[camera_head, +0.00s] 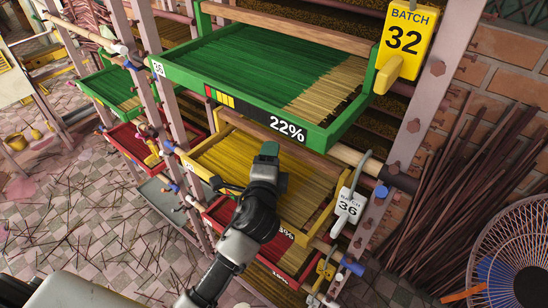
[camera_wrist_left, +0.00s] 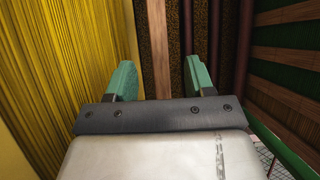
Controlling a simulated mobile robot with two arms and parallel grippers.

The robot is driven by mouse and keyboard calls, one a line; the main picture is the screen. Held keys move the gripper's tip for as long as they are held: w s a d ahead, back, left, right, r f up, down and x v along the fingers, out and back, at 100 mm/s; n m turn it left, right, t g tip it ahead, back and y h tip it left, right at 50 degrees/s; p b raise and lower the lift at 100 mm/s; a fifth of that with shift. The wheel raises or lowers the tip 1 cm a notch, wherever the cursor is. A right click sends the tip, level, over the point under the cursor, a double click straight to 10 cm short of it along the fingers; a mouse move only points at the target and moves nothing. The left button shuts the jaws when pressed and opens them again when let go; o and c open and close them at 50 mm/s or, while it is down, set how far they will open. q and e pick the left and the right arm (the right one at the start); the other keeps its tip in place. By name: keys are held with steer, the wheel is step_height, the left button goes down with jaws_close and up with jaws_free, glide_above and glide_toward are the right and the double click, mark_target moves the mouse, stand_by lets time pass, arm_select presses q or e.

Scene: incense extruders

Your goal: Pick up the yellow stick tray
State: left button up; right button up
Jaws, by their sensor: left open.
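The yellow stick tray (camera_head: 203,149) sits on the middle level of the rack, below the large green tray, and is full of long yellow sticks. In the left wrist view its sticks (camera_wrist_left: 45,75) fill the left side. My left gripper (camera_head: 268,152) is over the sticks, towards the tray's back, and hides part of them. Its two green fingers are apart with nothing between them in the left wrist view (camera_wrist_left: 158,78). I cannot tell whether it touches the sticks. My right gripper is not in view.
The green tray (camera_head: 190,78) with a 22% label overhangs above. Red trays (camera_head: 222,207) sit below and to the left. A white tag marked 36 (camera_head: 349,207) hangs at the right. Dark sticks (camera_head: 455,190) and a fan (camera_head: 515,265) stand at the right.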

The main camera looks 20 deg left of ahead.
mark_target(274, 137)
arm_select(q)
steer(key=shift+w+a, duration=0.1)
steer(key=shift+w, duration=0.7)
steer(key=w+p, duration=0.1)
steer(key=w, duration=0.1)
steer(key=w+a+p, duration=0.1)
steer(key=w, duration=0.1)
steer(key=shift+w, duration=0.45)
steer(key=c, duration=0.9)
jaws_close()
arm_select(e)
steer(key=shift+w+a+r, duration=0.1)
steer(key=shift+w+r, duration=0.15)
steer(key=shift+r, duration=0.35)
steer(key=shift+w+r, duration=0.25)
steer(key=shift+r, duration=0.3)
